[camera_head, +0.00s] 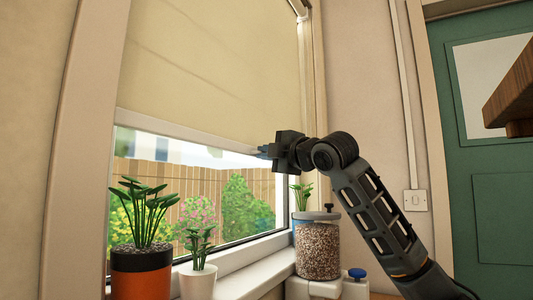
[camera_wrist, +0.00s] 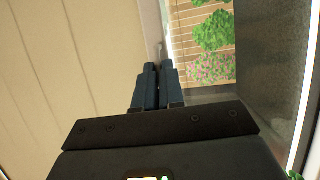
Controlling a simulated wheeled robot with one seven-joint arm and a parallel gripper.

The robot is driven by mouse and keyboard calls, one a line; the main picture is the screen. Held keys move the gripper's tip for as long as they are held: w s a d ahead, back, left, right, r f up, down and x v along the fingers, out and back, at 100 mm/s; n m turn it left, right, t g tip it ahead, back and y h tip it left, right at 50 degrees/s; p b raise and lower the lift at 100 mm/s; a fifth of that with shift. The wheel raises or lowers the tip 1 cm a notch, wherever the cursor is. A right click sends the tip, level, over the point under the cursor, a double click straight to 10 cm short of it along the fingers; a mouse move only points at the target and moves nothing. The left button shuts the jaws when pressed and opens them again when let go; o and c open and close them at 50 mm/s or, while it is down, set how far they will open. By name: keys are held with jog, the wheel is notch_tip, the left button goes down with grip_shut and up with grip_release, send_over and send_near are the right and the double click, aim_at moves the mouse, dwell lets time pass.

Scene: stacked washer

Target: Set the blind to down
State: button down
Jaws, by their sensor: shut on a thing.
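The blind (camera_head: 210,70) is a cream fabric sheet that covers roughly the upper half of the window, with a pale bar (camera_head: 180,132) along its lower edge. My gripper (camera_head: 263,151) is at the right end of that bar. In the wrist view the two dark blue fingers (camera_wrist: 157,82) are close together at the blind's lower edge, with the blind fabric (camera_wrist: 70,60) to their left. The fingers are shut on the bar; the gripped spot itself is mostly hidden between them.
Below the blind the glass shows a fence (camera_head: 200,180) and bushes. On the sill stand an orange-and-black plant pot (camera_head: 140,275), a small white pot (camera_head: 198,282) and a glass jar (camera_head: 317,250). A wooden shelf (camera_head: 512,95) juts in at right, before a green door (camera_head: 490,185).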

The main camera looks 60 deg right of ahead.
jog(key=shift+f, duration=0.4)
jog(key=c, duration=1.4)
grip_release()
jog(key=shift+o, duration=0.7)
jog(key=shift+r, duration=0.15)
jog(key=v, duration=0.7)
jog(key=shift+s, duration=0.35)
jog(key=shift+a, duration=0.1)
